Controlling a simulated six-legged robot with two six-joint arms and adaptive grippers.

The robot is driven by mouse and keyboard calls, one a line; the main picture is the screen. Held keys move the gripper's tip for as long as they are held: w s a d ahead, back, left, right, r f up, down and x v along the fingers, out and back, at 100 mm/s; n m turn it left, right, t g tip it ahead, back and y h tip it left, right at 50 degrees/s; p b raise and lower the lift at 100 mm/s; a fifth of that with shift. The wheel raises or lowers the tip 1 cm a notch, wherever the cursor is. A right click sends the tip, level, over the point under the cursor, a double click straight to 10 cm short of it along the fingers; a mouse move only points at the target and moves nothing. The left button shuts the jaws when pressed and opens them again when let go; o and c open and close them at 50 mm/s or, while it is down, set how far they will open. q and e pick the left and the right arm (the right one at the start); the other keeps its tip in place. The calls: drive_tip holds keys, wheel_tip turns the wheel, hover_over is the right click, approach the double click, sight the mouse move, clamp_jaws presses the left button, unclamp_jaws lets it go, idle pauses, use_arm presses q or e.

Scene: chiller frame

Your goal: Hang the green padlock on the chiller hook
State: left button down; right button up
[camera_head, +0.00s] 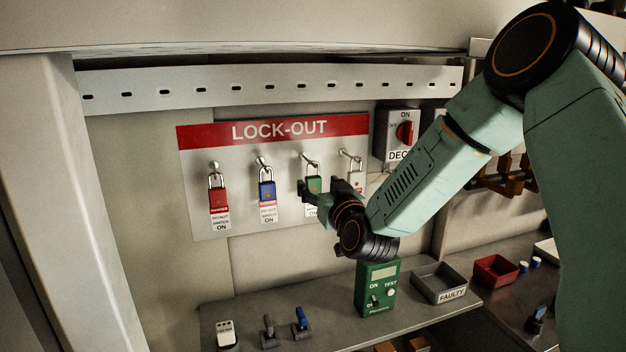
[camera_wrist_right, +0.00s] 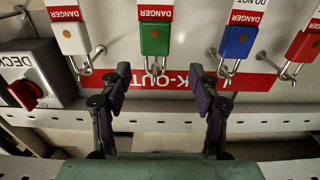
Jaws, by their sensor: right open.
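The green padlock (camera_head: 314,184) hangs from the third hook of the LOCK-OUT board (camera_head: 240,150), with a white DANGER tag below it. My right gripper (camera_head: 312,196) is in front of it and partly hides it. In the right wrist view, which is upside down, the green padlock (camera_wrist_right: 155,38) shows whole with its shackle on the hook. The open right gripper (camera_wrist_right: 160,80) has one finger to each side of the shackle line, apart from the padlock, with nothing between them. I cannot make out a hook labelled for the chiller. My left gripper is not in view.
Red (camera_head: 218,198), blue (camera_head: 267,191) and white (camera_wrist_right: 72,38) padlocks hang beside the green one. A DEC-labelled switch box (camera_head: 393,128) with a red knob is right of the board. A green tester (camera_head: 376,290) and a grey FAULTY tray (camera_head: 438,282) stand on the shelf below.

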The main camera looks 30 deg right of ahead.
sight(315, 179)
drive_tip(key=shift+w+a, duration=0.3)
drive_tip(key=shift+w, duration=0.25)
drive_tip(key=shift+w+f, duration=0.1)
drive_tip(key=shift+w, duration=0.15)
drive_tip(key=d, duration=0.1)
drive_tip(key=w+d, duration=0.2)
drive_tip(key=shift+f+p, duration=0.25)
drive_tip(key=shift+p, duration=0.05)
drive_tip(key=shift+w+a+r, duration=0.1)
drive_tip(key=shift+w+a, duration=0.15)
drive_tip(key=shift+w, duration=0.5)
drive_tip(key=shift+w+a, duration=0.25)
drive_tip(key=shift+w, duration=0.5)
drive_tip(key=shift+d, duration=0.1)
drive_tip(key=shift+s+d, duration=0.1)
drive_tip(key=shift+d, duration=0.45)
drive_tip(key=shift+c, duration=0.3)
drive_tip(key=shift+s+d, duration=0.1)
drive_tip(key=shift+c, duration=0.8)
drive_tip(key=shift+w+a, duration=0.2)
drive_tip(key=shift+a, duration=0.4)
drive_tip(key=c, duration=0.6)
drive_tip(key=shift+s+d, duration=0.15)
drive_tip(key=shift+d, duration=0.3)
drive_tip(key=c, duration=0.4)
drive_tip(key=shift+a, duration=0.15)
clamp_jaws()
